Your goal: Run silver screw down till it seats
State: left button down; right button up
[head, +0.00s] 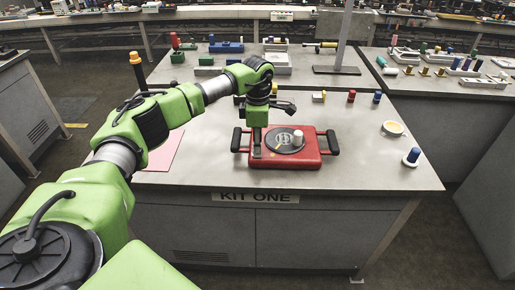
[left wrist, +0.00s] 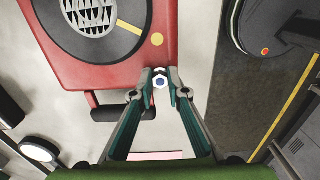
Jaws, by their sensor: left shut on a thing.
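A red fixture (head: 310,161) with black side handles and a dark round plate (head: 285,141) sits on the grey bench. The red fixture also shows in the left wrist view (left wrist: 98,72). My left gripper (head: 257,154) points down at the fixture's left part. In the left wrist view my left gripper (left wrist: 160,88) is shut on a small pale, silvery piece with a blue centre, which looks like the silver screw (left wrist: 159,82). It is beside the fixture's corner in that view. How deep it sits, and whether it is threaded in, I cannot tell. My right gripper is not in view.
A pink sheet (head: 163,154) is at the left. Several blocks stand on the back bench. The bench front is clear.

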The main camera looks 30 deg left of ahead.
pick_arm(q)
jog(key=m+b, duration=0.1)
jog(key=m, duration=0.4)
jog(key=shift+m, duration=0.4)
jog(key=m, duration=0.4)
jog(key=shift+s+m+b, duration=0.15)
jog(key=shift+m+b, duration=0.2)
jog(key=shift+m, duration=0.05)
jog(key=c, duration=2)
grip_release()
jog(key=shift+o, duration=0.2)
notch_tip(320, 180, up, 12)
